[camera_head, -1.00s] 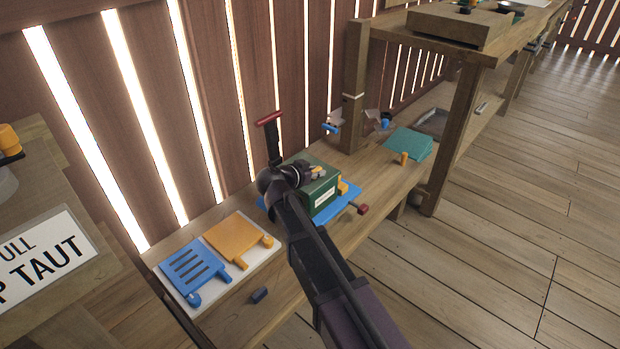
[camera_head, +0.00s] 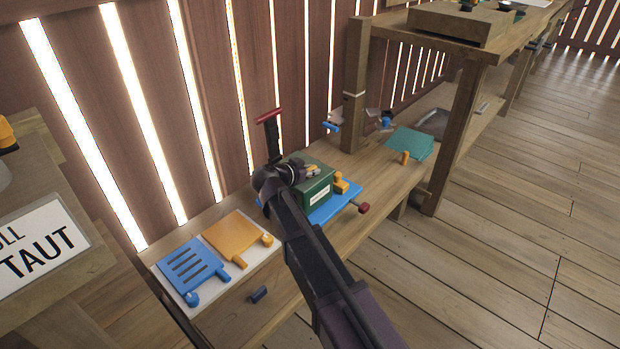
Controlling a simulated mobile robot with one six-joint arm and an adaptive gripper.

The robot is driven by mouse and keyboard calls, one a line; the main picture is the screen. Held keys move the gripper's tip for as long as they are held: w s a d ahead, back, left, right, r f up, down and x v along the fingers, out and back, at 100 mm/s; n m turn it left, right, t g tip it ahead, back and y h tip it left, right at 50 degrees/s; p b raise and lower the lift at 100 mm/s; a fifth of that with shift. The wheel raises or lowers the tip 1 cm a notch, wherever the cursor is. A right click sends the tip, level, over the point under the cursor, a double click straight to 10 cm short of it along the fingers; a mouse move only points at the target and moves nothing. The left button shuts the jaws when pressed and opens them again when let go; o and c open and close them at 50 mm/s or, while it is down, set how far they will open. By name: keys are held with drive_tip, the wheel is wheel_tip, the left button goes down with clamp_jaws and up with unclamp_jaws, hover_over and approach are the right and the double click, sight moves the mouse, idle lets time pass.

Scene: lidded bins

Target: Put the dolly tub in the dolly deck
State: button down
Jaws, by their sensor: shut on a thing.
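The dolly tub looks to be the green box with a white label (camera_head: 318,190). It sits on or just above a flat blue plate (camera_head: 338,207), which I take for the dolly deck. A dark post with a red crossbar (camera_head: 268,116) rises behind. My gripper (camera_head: 311,170) is at the tub's top edge, shut on the tub. My arm hides the tub's left side and part of the deck. I cannot tell whether the tub's base touches the deck.
An orange panel (camera_head: 234,236) and a slotted blue panel (camera_head: 184,268) lie on a white board at the left. A small dark blue block (camera_head: 258,294) lies near the bench's front edge.

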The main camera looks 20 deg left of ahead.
drive_tip(key=shift+f+b, duration=0.55)
drive_tip(key=shift+f, duration=0.35)
drive_tip(key=c, duration=0.6)
unclamp_jaws()
drive_tip(key=shift+o, duration=0.2)
drive_tip(key=shift+r, duration=0.1)
drive_tip(key=shift+s+r, duration=0.1)
drive_tip(key=shift+s, duration=0.1)
drive_tip(key=p+v, duration=0.4)
drive_tip(key=v, duration=0.7)
drive_tip(key=shift+s+p, duration=0.25)
drive_tip(key=shift+p, duration=0.05)
drive_tip(key=shift+a, duration=0.1)
